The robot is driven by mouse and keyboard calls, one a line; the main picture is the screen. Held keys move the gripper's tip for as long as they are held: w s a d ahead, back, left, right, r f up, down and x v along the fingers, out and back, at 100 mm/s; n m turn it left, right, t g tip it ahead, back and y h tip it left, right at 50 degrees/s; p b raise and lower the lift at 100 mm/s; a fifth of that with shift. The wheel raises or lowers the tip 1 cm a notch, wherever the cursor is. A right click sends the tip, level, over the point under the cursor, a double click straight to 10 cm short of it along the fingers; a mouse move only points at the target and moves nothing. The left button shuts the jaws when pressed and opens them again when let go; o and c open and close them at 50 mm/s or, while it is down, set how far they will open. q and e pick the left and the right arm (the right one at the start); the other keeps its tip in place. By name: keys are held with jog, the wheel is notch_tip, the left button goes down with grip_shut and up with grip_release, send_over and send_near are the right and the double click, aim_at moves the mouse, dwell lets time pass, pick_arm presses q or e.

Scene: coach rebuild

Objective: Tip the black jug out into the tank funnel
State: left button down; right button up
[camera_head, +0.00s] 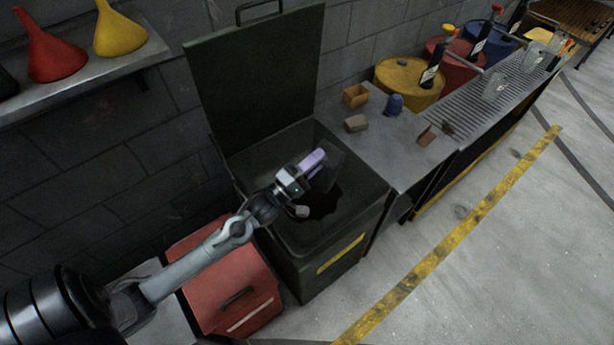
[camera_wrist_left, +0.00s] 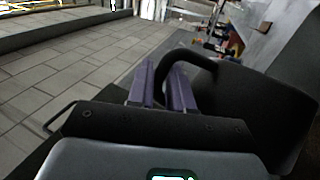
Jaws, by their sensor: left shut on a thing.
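My left gripper (camera_head: 314,162) has purple fingers and is shut on the handle of the black jug (camera_head: 328,176), over the open dark tank (camera_head: 372,188). In the left wrist view the purple fingers (camera_wrist_left: 162,88) close around the jug's curved handle, and the jug's dark body (camera_wrist_left: 272,112) is to the right. The jug looks tilted, but its mouth and contents cannot be made out. A black patch (camera_head: 318,206) lies inside the tank below the jug. I cannot tell whether it is the funnel opening. My right gripper is not in view.
The tank's raised lid (camera_head: 255,85) stands behind it. A red box (camera_head: 225,280) is at its left. A metal bench (camera_head: 400,150) with small blocks is at its right. Red (camera_head: 50,50) and yellow (camera_head: 120,32) funnels sit on a wall shelf. The floor at the right is clear.

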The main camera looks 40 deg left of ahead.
pick_arm(q)
jog(key=w+d+f+m+g+p, duration=0.3)
jog(key=d+f+m+g+p, duration=0.1)
jog(key=d, duration=0.6)
jog(key=w+d+f+m+g+y+p, duration=0.1)
jog(key=w+d+f+m+g+p, duration=0.3)
jog(key=d+f+m, duration=0.5)
jog(key=shift+w+d+m+p, duration=0.35)
jog(key=shift+m+p, duration=0.55)
jog(key=shift+p, duration=0.3)
